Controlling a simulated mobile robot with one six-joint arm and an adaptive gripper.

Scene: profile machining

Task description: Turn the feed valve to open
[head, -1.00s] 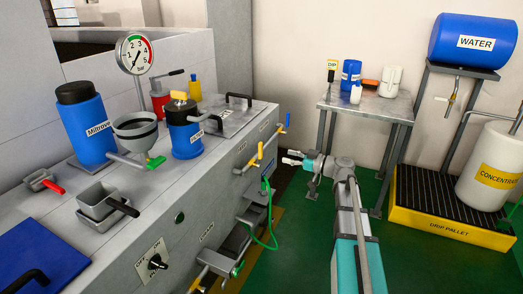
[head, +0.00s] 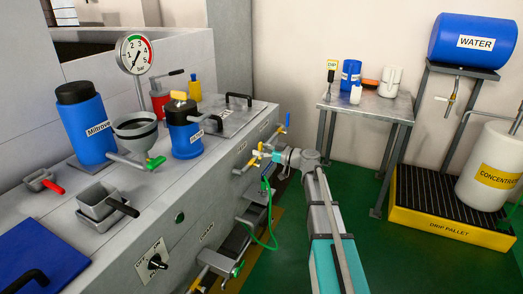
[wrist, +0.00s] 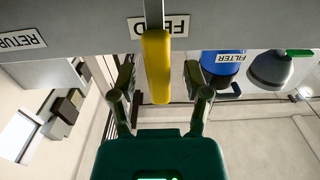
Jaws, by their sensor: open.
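The feed valve shows in the wrist view as a yellow lever (wrist: 156,66) in front of a partly covered "FEED" label (wrist: 178,26). My gripper (wrist: 159,84) is open, with one finger on each side of the yellow lever. I cannot tell whether either finger touches it. In the head view the yellow lever (head: 256,157) is on the front face of the grey bench, and my gripper (head: 262,153) is right at it from the right.
A blue-handled valve (head: 287,121) is farther along the bench front. A green hose (head: 271,228) hangs below the feed valve. A "RETURN" label (wrist: 19,41) shows in the wrist view. A metal table (head: 372,105) and yellow drip pallet (head: 448,226) stand right.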

